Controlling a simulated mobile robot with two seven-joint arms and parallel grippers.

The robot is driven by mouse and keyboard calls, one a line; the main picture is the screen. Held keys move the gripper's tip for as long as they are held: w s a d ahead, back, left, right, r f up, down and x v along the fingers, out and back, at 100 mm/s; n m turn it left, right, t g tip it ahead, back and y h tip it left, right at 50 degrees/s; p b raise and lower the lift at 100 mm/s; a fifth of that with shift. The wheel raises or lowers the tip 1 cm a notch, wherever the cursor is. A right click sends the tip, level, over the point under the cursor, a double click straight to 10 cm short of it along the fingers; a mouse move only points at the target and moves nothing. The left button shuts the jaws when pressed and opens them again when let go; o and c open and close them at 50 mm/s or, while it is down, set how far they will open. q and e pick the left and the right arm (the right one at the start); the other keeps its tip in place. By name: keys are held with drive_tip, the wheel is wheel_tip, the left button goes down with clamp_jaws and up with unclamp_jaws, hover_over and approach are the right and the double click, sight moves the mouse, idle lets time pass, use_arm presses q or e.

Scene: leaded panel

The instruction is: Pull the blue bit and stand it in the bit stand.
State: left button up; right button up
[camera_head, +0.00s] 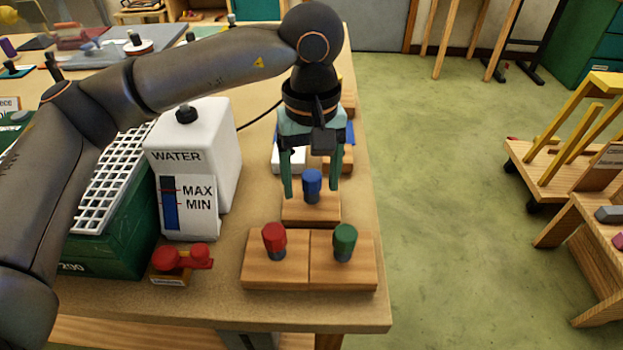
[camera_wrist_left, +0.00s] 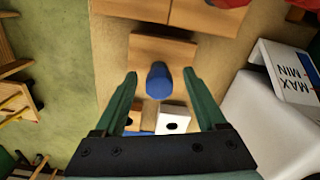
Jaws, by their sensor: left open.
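The blue bit (camera_head: 312,183) stands upright in a small wooden block (camera_head: 310,215) near the table's right edge. My left gripper (camera_head: 311,190) is open, with its two green fingers on either side of the bit. In the left wrist view the blue bit (camera_wrist_left: 158,80) sits between the open fingers (camera_wrist_left: 160,74), with a gap on both sides. A white block with a dark hole (camera_wrist_left: 173,121) lies beyond it; it shows partly behind the gripper in the head view (camera_head: 288,160). I cannot tell which block is the bit stand. My right gripper is out of view.
A red bit (camera_head: 274,240) and a green bit (camera_head: 344,240) stand in wooden blocks in front. A white water tank (camera_head: 205,140) and a red part (camera_head: 182,258) stand to the left. The floor (camera_head: 450,190) is beyond the table's right edge.

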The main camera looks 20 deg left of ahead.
sight(312, 176)
use_arm(q)
wheel_tip(312, 176, up, 12)
drive_tip(key=p, duration=0.1)
drive_tip(key=shift+f, duration=0.1)
idle(0.4)
